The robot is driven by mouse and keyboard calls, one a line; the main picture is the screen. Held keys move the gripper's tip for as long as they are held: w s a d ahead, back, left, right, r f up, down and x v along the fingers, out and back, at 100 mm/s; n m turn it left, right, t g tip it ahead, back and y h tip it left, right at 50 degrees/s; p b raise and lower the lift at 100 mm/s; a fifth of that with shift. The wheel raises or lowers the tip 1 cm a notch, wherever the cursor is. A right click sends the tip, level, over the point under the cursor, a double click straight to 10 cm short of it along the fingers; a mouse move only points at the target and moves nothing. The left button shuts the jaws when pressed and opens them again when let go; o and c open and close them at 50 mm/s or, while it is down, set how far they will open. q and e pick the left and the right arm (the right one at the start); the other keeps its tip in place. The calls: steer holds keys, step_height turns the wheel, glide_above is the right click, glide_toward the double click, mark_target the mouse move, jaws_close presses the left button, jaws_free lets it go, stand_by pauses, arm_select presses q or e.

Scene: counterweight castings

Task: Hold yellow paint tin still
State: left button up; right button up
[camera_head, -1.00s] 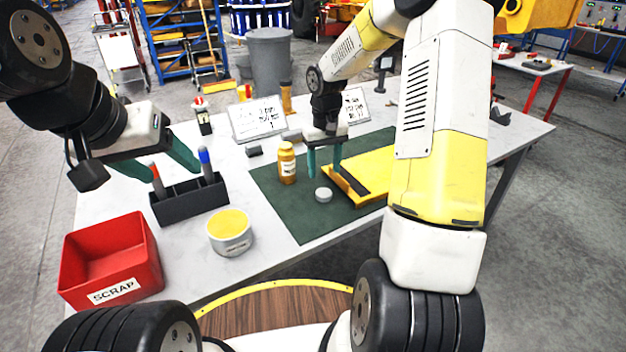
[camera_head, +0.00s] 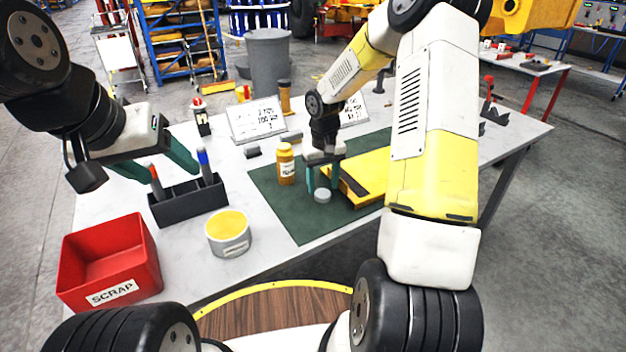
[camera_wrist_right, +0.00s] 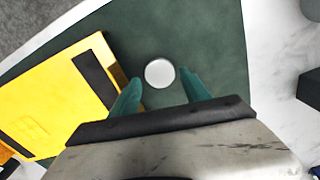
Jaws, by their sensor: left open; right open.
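My left gripper (camera_head: 168,170) is open above the black pen holder, behind and left of the tin, touching nothing I can make out. My right gripper (camera_head: 324,180) is open over the green mat, to the right of the tin. A small round white lid-like disc (camera_head: 322,195) lies below its fingertips; the right wrist view shows the disc (camera_wrist_right: 159,73) just ahead, between the fingers.
The red scrap bin (camera_head: 82,282) stands left of the tin. The black holder (camera_head: 190,204) carries a red and a blue marker. Signs stand behind.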

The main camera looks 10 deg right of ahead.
steer(key=shift+f, duration=1.25)
steer(key=c, duration=1.1)
steer(key=shift+o, duration=0.2)
steer(key=shift+r, duration=0.1)
steer(key=shift+r, duration=0.6)
step_height(320, 180, up, 2)
steer(key=shift+r, duration=0.1)
steer(key=s+a, duration=0.1)
steer(key=s, duration=0.4)
steer(key=s+a+r, duration=0.1)
steer(key=s, duration=0.4)
steer(key=s+a, duration=0.1)
steer(key=s, duration=0.4)
steer(key=shift+s+a+r, duration=0.2)
steer(key=shift+s+r, duration=0.05)
steer(key=shift+s, duration=0.05)
